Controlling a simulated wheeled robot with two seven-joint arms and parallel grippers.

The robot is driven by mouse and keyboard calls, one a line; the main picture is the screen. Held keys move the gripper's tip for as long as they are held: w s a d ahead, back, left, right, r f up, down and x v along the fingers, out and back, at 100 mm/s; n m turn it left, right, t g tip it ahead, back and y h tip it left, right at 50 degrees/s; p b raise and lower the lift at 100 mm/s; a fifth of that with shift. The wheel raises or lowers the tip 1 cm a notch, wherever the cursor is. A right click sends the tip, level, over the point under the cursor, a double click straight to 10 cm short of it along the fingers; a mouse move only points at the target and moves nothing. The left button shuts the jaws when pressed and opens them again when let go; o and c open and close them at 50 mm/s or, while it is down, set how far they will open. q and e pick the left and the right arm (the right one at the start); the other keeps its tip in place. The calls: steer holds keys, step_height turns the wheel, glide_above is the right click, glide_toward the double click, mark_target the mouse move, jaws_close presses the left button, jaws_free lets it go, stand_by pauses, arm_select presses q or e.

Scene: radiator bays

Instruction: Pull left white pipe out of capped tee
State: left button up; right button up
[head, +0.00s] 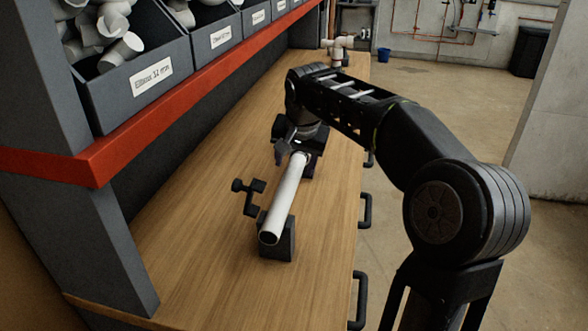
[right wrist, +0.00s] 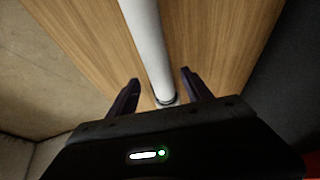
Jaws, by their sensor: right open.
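A white pipe (head: 285,205) lies along the wooden bench, its open near end on a dark block (head: 283,241). My right gripper (head: 295,157) is over the pipe's far part and hides what lies beyond. In the right wrist view the pipe (right wrist: 148,40) runs between the two spread fingers of the gripper (right wrist: 161,80), with a gap on each side. A ring-like edge shows on the pipe close to the palm. No tee shows at this pipe; a white pipe fitting (head: 340,45) stands at the bench's far end, its cap not clear. My left gripper is not in view.
A dark clamp with knobs (head: 249,193) stands left of the pipe. Grey bins (head: 140,70) of white fittings sit on a red-edged shelf (head: 130,150) along the left. The bench (head: 190,240) is clear at its near left. Dark handles (head: 365,210) line its right side.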

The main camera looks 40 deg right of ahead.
mark_target(294, 168)
steer(key=shift+x, duration=1.8)
jaws_close()
